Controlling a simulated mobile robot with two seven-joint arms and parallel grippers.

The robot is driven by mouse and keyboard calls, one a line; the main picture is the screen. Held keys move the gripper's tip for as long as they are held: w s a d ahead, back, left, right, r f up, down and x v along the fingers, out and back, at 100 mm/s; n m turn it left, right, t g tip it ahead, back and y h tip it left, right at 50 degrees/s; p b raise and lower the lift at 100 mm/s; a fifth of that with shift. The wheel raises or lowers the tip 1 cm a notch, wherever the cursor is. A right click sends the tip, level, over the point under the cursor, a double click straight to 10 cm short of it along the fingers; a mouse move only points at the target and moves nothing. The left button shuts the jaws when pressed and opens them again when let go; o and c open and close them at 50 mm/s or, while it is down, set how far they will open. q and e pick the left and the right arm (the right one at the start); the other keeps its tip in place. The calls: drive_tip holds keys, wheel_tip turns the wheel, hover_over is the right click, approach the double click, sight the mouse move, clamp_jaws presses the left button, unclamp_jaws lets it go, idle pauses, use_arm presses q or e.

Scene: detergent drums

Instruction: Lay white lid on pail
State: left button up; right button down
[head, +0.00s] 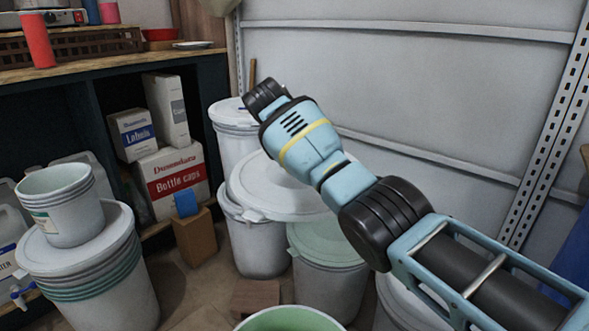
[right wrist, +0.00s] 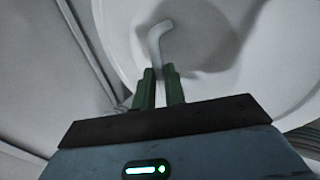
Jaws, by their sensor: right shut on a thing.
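The white lid (head: 255,188) shows in the head view as a wide disc, partly behind my right arm. It lies over a white pail (head: 260,250); I cannot tell whether it rests on the rim or hangs just above it. In the right wrist view the lid's pale underside or top (right wrist: 125,45) fills the upper right, with a bent white handle (right wrist: 158,42). My right gripper (right wrist: 160,75) is shut on that handle. Its fingers are hidden behind the arm in the head view. My left gripper is not in view.
A white lidded drum (head: 235,125) stands behind, and a pale green-topped pail (head: 325,243) stands in front to the right. Stacked pails (head: 85,255) are at left. A green-rimmed tub (head: 290,318) is at the bottom. Shelves with boxes (head: 172,180) stand left; a grey wall is behind.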

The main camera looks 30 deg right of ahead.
drive_tip(key=s+a+r, duration=0.1)
drive_tip(key=a+r, duration=1.2)
drive_tip(key=a, duration=0.1)
drive_tip(key=s+a+r, duration=0.2)
drive_tip(key=s+a, duration=0.5)
drive_tip(key=a, duration=0.5)
drive_tip(key=s+a+f+m+g, duration=0.1)
drive_tip(key=s+f+m, duration=0.1)
drive_tip(key=s+f, duration=0.75)
drive_tip(key=s+d+f+m+g, duration=0.2)
drive_tip(key=s+d+m, duration=0.1)
drive_tip(key=s, duration=0.6)
drive_tip(key=s+d+f+m+g, duration=0.2)
drive_tip(key=s+d+f+m, duration=0.1)
drive_tip(key=s+d, duration=0.3)
drive_tip(key=s, duration=0.2)
drive_tip(key=shift+s+f, duration=0.2)
drive_tip(key=shift+s, duration=0.15)
drive_tip(key=shift+a, duration=0.15)
